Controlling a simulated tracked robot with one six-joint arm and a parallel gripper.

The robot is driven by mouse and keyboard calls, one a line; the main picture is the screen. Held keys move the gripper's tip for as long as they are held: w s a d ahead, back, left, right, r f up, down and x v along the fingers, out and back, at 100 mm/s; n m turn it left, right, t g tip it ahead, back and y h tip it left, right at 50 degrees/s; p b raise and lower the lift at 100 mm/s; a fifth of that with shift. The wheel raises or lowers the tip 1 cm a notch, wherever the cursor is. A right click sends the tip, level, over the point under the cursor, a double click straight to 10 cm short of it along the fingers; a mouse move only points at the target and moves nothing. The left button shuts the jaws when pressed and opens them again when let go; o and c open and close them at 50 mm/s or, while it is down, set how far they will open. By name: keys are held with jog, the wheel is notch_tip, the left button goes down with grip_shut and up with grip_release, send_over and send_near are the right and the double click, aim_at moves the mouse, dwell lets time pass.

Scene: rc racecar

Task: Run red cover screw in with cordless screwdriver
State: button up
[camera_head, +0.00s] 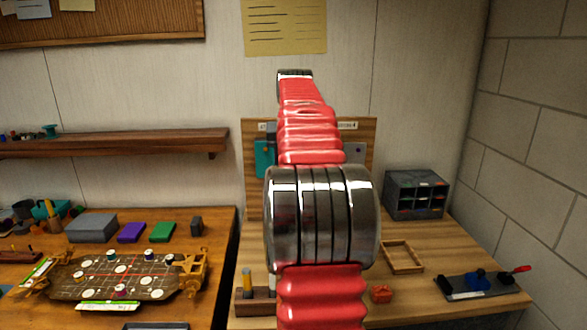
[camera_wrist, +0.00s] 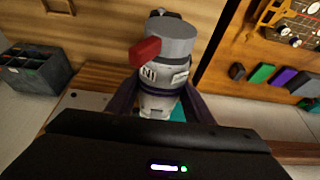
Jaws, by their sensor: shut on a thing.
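In the wrist view my gripper (camera_wrist: 158,92) is shut, with dark fingers on both sides of a grey-and-white cylindrical tool with a red part, which I take to be the cordless screwdriver (camera_wrist: 168,45). Its bit is not visible. The racecar chassis (camera_head: 85,272) lies on the left bench in the head view, with several pale round spots and coloured pieces on it. It also shows at the upper right of the wrist view (camera_wrist: 298,22), apart from the tool.
My red arm blocks the middle of the head view. The right bench holds a grey compartment box (camera_head: 416,192), a wooden frame tray (camera_head: 402,256), a small red block (camera_head: 381,293) and a dark plate with a red-handled clamp (camera_head: 482,283). A gap separates the benches.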

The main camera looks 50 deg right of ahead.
jog(key=shift+w+d+r, duration=0.15)
jog(key=shift+w+d, duration=0.45)
jog(key=shift+d, duration=0.15)
dwell(2.4)
jog(key=shift+a, duration=0.1)
jog(key=shift+s+a, duration=1.65)
jog(key=shift+a, duration=0.15)
